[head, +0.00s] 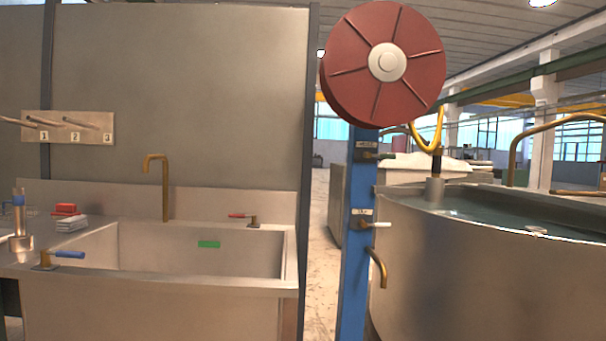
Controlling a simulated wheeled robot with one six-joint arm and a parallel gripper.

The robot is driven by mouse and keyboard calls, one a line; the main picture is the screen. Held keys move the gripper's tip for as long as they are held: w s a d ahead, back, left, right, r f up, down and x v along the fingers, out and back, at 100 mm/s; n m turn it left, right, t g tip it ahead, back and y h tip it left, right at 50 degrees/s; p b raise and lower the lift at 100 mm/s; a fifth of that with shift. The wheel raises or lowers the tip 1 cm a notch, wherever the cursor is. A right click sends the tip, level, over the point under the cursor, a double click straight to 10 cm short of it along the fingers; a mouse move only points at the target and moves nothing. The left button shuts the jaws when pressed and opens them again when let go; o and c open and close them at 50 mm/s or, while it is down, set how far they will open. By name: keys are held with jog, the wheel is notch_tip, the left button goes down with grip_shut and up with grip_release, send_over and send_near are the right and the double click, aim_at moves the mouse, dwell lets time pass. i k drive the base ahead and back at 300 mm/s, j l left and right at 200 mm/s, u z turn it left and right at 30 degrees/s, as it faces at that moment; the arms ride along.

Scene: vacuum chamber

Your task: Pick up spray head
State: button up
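A red hose reel (384,65) is at the top of a blue post (355,235). A yellow hose (428,138) hangs from its lower right side. The hose leads down to a dark, narrow piece that appears to be the spray head (436,160). Its lower end meets a short grey cylinder (434,190) at the rim of the large metal tank (480,270). I cannot tell whether it sits inside the cylinder. My gripper is not in view.
A metal sink (200,250) with a brass spout (164,190) and red and blue lever valves fills the left. Red and white blocks (68,217) lie on its counter. Numbered pegs (70,128) are on the wall. A narrow floor gap (320,230) separates sink and post.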

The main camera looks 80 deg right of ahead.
aim_at(437, 153)
jog(key=z, duration=3.1)
